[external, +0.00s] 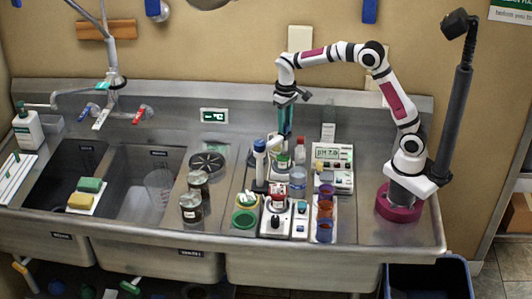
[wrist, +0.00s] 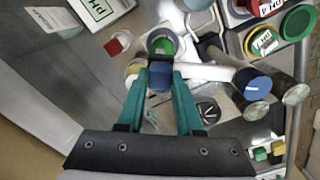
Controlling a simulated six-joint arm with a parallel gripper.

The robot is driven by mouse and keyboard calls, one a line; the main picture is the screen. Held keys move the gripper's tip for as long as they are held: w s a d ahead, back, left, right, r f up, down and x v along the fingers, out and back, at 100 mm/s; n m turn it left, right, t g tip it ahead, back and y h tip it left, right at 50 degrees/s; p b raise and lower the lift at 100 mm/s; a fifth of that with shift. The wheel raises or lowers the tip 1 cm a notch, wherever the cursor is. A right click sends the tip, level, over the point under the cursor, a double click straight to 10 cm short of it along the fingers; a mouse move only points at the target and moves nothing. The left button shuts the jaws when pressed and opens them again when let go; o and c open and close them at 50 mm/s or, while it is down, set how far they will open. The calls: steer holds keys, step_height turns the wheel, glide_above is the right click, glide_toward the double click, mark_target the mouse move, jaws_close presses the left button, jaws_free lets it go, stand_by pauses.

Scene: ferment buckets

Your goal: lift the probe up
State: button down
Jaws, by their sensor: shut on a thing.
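My gripper (external: 285,132) points straight down over the middle of the counter. In the wrist view its two teal fingers (wrist: 160,72) are closed on the blue head of the probe (wrist: 160,82). A white holder arm (wrist: 205,73) reaches from the blue-capped stand (wrist: 257,88) to the probe's side. The stand also shows in the external view (external: 259,160). A round vessel with a green inside (wrist: 163,43) lies just beyond the probe's head. The probe's lower part is hidden, and I cannot tell whether its tip is inside a vessel.
A pH meter (external: 333,155) stands right of the gripper, with coloured cups (external: 325,210) in front. A stirrer (external: 275,220), a clear bottle (external: 297,182) and a green dish (external: 244,219) crowd the area. Dark jars (external: 191,208) stand left, beside the sink basins.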

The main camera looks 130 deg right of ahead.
stand_by(0.4)
step_height(320, 180, up, 6)
steer(key=shift+r, duration=0.1)
steer(key=c, duration=0.6)
jaws_free()
steer(key=shift+o, duration=0.2)
step_height(320, 180, up, 16)
steer(key=shift+f, duration=0.2)
